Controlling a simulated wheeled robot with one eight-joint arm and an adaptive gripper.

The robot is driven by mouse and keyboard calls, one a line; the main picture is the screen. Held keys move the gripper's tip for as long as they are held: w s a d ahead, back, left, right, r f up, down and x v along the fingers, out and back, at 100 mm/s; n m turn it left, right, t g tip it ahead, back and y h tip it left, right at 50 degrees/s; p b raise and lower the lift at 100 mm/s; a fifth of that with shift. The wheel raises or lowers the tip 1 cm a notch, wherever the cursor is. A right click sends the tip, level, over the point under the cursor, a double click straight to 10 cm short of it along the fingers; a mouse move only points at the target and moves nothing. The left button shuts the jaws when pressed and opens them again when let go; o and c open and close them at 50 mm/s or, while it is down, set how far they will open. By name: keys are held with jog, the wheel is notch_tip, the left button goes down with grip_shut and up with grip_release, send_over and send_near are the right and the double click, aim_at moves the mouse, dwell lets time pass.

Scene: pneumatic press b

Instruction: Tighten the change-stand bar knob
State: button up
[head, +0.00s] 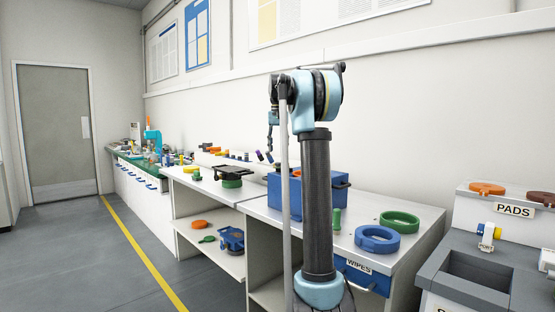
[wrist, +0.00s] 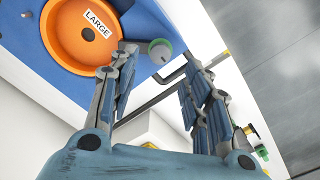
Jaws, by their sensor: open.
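In the wrist view a round grey knob (wrist: 158,45) with a green part stands at the edge of a blue surface (wrist: 165,18). I take it for the bar knob, though I cannot be sure. A bent black bar (wrist: 150,103) runs just below it in the picture and passes behind the fingers. My gripper (wrist: 158,53) is open, its two fingers apart. The knob appears in the gap near the fingertips, closer to the left one. I see no grip on it, and its distance from the fingers is hard to judge. I cannot make out the knob in the head view.
An orange bowl-like part (wrist: 80,35) labelled LARGE sits in the blue surface beside the left finger. Another green-capped fitting (wrist: 260,152) is beside the right finger's base. In the head view a blue box (head: 283,196) and blue ring (head: 377,239) are on the bench.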

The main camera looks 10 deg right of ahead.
jog(key=shift+r, duration=2.8)
jog(key=s+f+n, duration=0.1)
jog(key=s+f, duration=0.4)
jog(key=s, duration=0.4)
jog(key=s+a+f+t, duration=0.1)
jog(key=s+f, duration=0.5)
jog(key=s, duration=0.3)
jog(key=s+f+n, duration=0.1)
jog(key=s+f, duration=0.4)
jog(key=s, duration=0.3)
jog(key=s+f+n, duration=0.1)
jog(key=s+f, duration=0.9)
jog(key=f, duration=0.3)
jog(key=s+f+n+t, duration=0.1)
jog(key=s+f, duration=0.9)
jog(key=f, duration=0.3)
jog(key=shift+s+a+f, duration=0.3)
jog(key=shift+a, duration=0.05)
jog(key=shift+w+f, duration=0.2)
jog(key=shift+w, duration=0.25)
